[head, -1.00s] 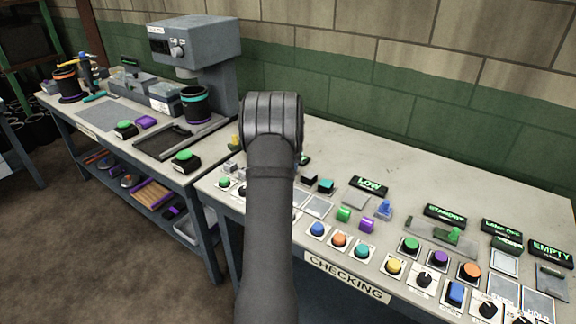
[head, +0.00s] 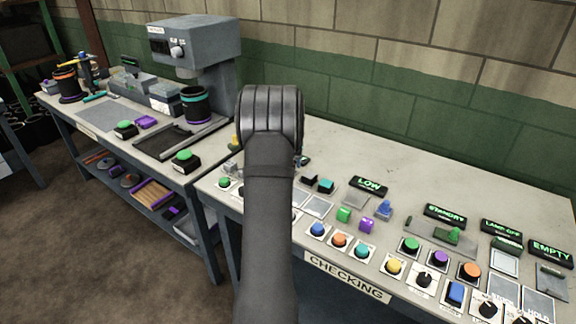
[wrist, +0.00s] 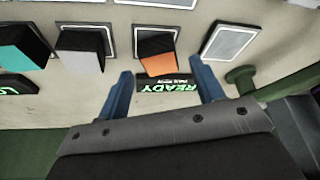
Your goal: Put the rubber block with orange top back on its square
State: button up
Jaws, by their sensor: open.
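The rubber block with orange top (wrist: 158,65) has black sides and stands over a white-outlined square (wrist: 178,33) in the wrist view. The outline shows around its far part; its near edge hides the rest, so I cannot tell if it is centred. My gripper (wrist: 161,72) is open, with one blue finger on each side of the block's near end and nothing held. The fingertips look apart from the block; their height is unclear. In the head view my arm hides the block and the fingers.
A READY sign (wrist: 166,84) lies between the fingers, just nearer than the block. A grey-topped block (wrist: 84,50) and a teal-topped block (wrist: 22,50) stand to the left. An empty outlined square (wrist: 229,42) and a green knob (wrist: 240,76) are to the right.

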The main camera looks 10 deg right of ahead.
jog(key=v, duration=0.9)
jog(key=shift+r, duration=0.15)
jog(key=x, duration=1.1)
jog(key=shift+f, duration=0.35)
jog(key=shift+w+d+f, duration=0.1)
jog(key=shift+w+f, duration=0.05)
jog(key=shift+w, duration=0.05)
jog(key=shift+s+r, duration=0.1)
jog(key=shift+r, duration=1.65)
jog(key=shift+f, duration=0.15)
